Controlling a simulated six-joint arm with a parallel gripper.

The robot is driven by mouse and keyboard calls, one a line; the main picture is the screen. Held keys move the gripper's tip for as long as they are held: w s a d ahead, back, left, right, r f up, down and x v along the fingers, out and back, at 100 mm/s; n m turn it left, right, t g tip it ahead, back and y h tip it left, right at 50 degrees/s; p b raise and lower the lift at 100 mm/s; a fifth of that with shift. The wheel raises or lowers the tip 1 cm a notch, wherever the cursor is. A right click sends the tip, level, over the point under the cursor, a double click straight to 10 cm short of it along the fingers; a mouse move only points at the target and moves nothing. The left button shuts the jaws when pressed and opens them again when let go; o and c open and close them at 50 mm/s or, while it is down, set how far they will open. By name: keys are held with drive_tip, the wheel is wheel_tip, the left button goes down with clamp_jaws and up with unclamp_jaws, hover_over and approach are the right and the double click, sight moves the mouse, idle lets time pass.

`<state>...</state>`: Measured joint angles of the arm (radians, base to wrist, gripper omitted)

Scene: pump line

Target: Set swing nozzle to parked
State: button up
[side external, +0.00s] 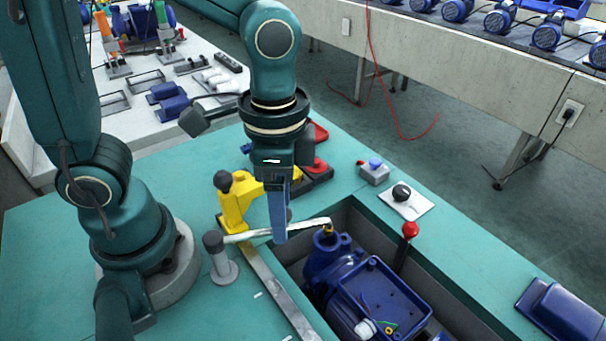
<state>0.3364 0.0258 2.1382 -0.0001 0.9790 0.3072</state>
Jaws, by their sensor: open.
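The swing nozzle is a thin silver arm (303,227) on a grey post with a dark knob (213,242). It reaches right from the post, and its brass tip (328,231) is over the blue pump (333,262) in the recess. My gripper (281,238) points down in front of the nozzle arm, and its blue finger overlaps the arm in the picture. The gripper is open. The other finger is mostly hidden, and I cannot tell whether either finger touches the arm.
A yellow clamp (232,205) stands left of my gripper. A dark blue block (562,311) sits at the right edge. The bench's left front is mostly clear.

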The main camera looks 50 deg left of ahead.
drive_tip(key=shift+f, duration=0.3)
clamp_jaws()
idle(1.3)
